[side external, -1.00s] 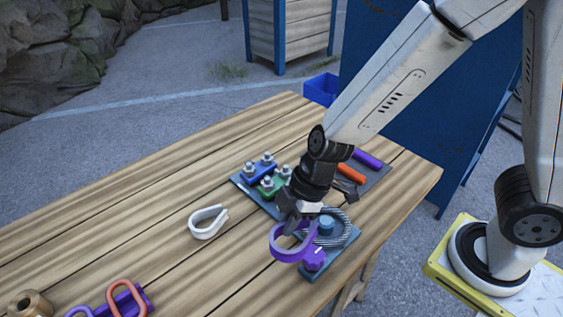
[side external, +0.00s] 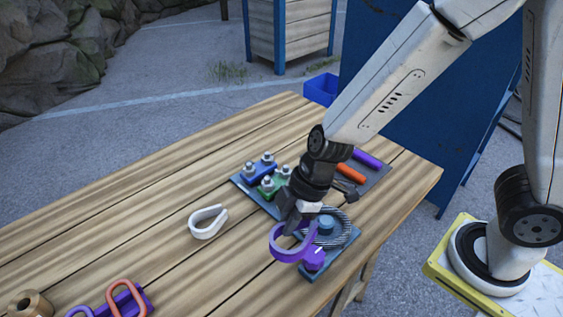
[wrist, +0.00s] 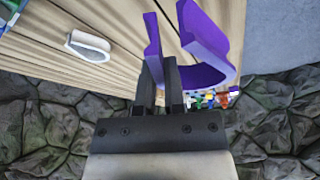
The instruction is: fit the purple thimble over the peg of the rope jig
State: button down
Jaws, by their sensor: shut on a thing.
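The purple thimble (side external: 284,252) is a rounded open loop. My gripper (side external: 298,221) is shut on one side of it, and the thimble hangs from the fingers at the near side of the rope jig. In the wrist view the thimble (wrist: 205,68) rises from between the two dark fingers (wrist: 158,92). The rope jig (side external: 346,256) is a blue-grey plate with a coiled grey rope around a blue peg (side external: 326,224). In the side view the thimble overlaps the jig's left edge; I cannot tell its height above it. A purple knob (side external: 314,257) sits on the jig's near end.
A white thimble (side external: 207,222) lies on the table left of the jig. Blue and green clamps with bolts (side external: 266,175) stand behind my gripper, near orange (side external: 350,172) and purple (side external: 367,160) handles. A purple rack (side external: 128,299) and a wooden spool (side external: 30,304) are at the front left.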

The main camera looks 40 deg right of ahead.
jog(key=shift+w, duration=0.1)
jog(key=d+f+n+g, duration=0.1)
jog(key=d+n+g, duration=0.1)
jog(key=n, duration=0.3)
jog(key=w+d+f+n+g+h, duration=0.1)
jog(key=d+f+n+g, duration=0.1)
jog(key=d+n, duration=0.2)
jog(key=w+d+f+n+g+h, duration=0.1)
jog(key=d+f+n, duration=0.1)
jog(key=n, duration=0.6)
jog(key=shift+w+d+f+g, duration=0.2)
jog(key=shift+d+g, duration=0.2)
jog(key=shift+d, duration=0.25)
jog(key=shift+d+f+n+h, duration=0.2)
jog(key=shift+d+n+h, duration=0.1)
jog(key=shift+d+n, duration=0.4)
jog(key=shift+a+f, duration=0.15)
jog(key=shift+f, duration=0.05)
